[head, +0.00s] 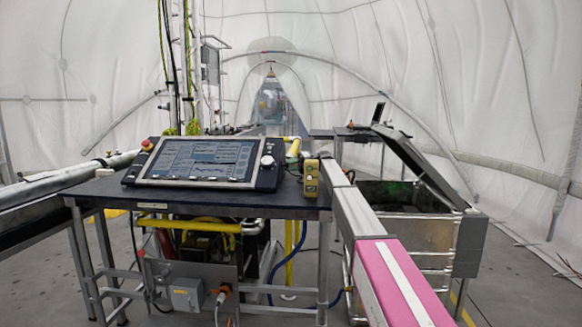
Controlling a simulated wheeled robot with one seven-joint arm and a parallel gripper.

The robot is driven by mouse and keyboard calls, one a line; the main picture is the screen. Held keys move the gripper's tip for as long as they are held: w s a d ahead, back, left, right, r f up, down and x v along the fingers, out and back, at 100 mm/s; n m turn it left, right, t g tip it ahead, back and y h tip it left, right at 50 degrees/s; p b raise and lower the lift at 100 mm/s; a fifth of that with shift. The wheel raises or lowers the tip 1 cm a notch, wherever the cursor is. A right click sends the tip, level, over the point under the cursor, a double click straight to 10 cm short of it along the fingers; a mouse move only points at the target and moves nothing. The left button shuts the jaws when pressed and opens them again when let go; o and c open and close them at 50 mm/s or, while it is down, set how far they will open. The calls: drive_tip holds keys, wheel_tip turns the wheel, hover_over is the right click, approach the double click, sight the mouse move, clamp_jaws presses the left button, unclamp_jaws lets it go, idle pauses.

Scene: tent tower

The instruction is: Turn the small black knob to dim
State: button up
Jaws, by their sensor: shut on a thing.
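A control console (198,162) with a lit screen sits tilted on a dark table (235,197). Its right side panel (266,178) is dark and carries a pale round knob (267,160). A small black knob cannot be made out at this size; it may blend into the dark panel. A red button (147,146) is at the console's upper left corner. A row of small pale controls runs along its lower edge. My gripper is not seen in the head view, so its place relative to the console does not show.
A yellow handheld box (311,178) stands right of the console. A long grey beam with a pink and white near end (400,282) runs along the table's right side. Rails (60,182) lie at left. An open metal bin (405,197) stands at right. Cables hang under the table.

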drive_tip(key=shift+m, duration=0.3)
drive_tip(key=o, duration=0.9)
drive_tip(key=shift+d, duration=0.1)
drive_tip(key=v, duration=1)
drive_tip(key=shift+w+d+f, duration=0.15)
drive_tip(key=shift+d, duration=0.15)
